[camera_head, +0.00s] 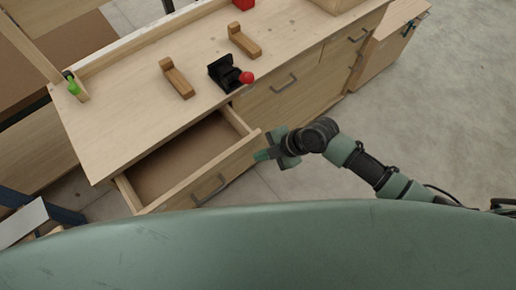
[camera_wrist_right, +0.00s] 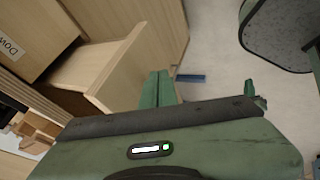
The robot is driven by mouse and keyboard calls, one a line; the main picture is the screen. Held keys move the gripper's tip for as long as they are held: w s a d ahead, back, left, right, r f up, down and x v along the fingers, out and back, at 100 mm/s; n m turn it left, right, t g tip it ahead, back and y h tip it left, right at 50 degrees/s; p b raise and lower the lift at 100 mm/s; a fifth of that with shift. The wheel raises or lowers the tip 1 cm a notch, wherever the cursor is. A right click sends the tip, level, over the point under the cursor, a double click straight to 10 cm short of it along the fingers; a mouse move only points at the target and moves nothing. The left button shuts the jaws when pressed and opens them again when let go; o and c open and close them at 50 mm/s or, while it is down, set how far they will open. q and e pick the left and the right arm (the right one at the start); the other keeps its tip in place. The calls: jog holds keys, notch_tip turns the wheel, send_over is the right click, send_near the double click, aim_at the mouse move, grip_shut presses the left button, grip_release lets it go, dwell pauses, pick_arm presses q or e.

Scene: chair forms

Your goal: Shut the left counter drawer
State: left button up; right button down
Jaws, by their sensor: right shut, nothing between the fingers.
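The left counter drawer (camera_head: 185,189) is pulled out from the wooden counter (camera_head: 130,110), and its empty brown inside shows. Its front carries a grey bar handle (camera_head: 208,187). In the right wrist view the drawer front (camera_wrist_right: 122,70) stands out at the left of the fingers. My right gripper (camera_head: 265,153) is shut and empty, at the right end of the drawer front; I cannot tell whether it touches. Its green fingers also show in the right wrist view (camera_wrist_right: 158,88). My left gripper is not in view.
A closed drawer with a handle (camera_head: 285,84) is to the right. On the counter top are two wooden pieces (camera_head: 176,78) (camera_head: 245,40), a black device with a red ball (camera_head: 226,74) and a green item (camera_head: 73,86). Grey floor (camera_head: 440,110) is free at the right.

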aim_at(239, 122)
jog(key=shift+w+a, duration=0.4)
jog(key=shift+w, duration=0.25)
jog(key=w+a+b, duration=0.2)
jog(key=w, duration=0.1)
jog(key=w+a+b, duration=0.2)
jog(key=w+b, duration=0.1)
jog(key=w+a+b, duration=0.2)
jog(key=w+a, duration=0.1)
jog(key=w, duration=0.1)
jog(key=shift+w+f, duration=0.1)
jog(key=shift+f, duration=0.15)
jog(key=shift+w+r, duration=0.1)
jog(key=shift+r, duration=0.15)
